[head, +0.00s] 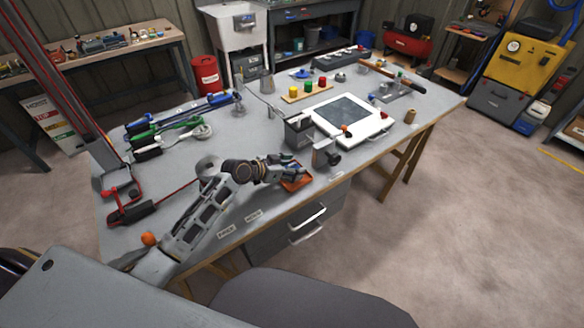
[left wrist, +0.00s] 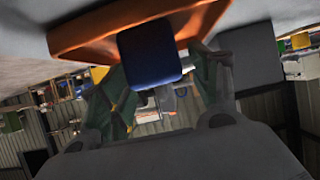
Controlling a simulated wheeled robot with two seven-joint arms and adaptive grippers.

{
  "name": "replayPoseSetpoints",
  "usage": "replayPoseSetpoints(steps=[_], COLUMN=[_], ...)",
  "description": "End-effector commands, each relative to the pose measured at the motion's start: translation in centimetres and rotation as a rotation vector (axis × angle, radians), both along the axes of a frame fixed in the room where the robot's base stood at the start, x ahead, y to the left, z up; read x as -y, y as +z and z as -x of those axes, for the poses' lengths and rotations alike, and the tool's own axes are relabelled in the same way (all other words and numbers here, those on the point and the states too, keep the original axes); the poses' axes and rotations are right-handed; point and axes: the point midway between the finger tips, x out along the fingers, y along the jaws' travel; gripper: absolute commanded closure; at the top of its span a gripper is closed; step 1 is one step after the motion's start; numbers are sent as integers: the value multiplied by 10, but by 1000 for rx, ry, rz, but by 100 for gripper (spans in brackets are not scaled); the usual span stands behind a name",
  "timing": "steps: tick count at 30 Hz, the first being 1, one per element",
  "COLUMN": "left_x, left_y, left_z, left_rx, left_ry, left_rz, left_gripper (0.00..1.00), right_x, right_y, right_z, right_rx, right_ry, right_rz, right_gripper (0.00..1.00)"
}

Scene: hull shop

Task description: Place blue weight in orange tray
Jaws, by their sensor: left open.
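The orange tray (head: 299,184) lies on the workbench near its front edge, partly hidden by my left gripper (head: 284,171). In the left wrist view, the orange tray (left wrist: 90,32) spans the top of the picture. The blue weight (left wrist: 150,53) overlaps the tray there, with its dark rounded body between the fingers of my left gripper (left wrist: 161,75). The fingers are open, one on each side of the weight. I cannot tell whether the weight touches the tray floor. My right gripper is out of view.
The workbench (head: 225,135) holds a white-framed panel (head: 349,117) behind the tray and a grey bin (head: 298,132) near it. Clamps with green handles (head: 165,130) lie at the left. Coloured pegs (head: 307,87) stand farther back. Bare bench shows left of centre.

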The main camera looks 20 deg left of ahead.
Motion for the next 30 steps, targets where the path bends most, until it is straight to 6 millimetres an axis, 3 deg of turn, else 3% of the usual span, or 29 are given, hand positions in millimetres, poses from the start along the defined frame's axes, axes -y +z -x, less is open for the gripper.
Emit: replayPoseSetpoints(steps=[11, 30], left_x=[-3, -39], left_y=[4, 35], left_z=[3, 49], left_rx=[-1, -1], left_ry=[0, 0], left_rz=[-1, -1], left_gripper=[38, 38], right_x=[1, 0], right_y=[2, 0], right_z=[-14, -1], right_rx=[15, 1], right_ry=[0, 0], right_rz=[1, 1], right_gripper=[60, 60])
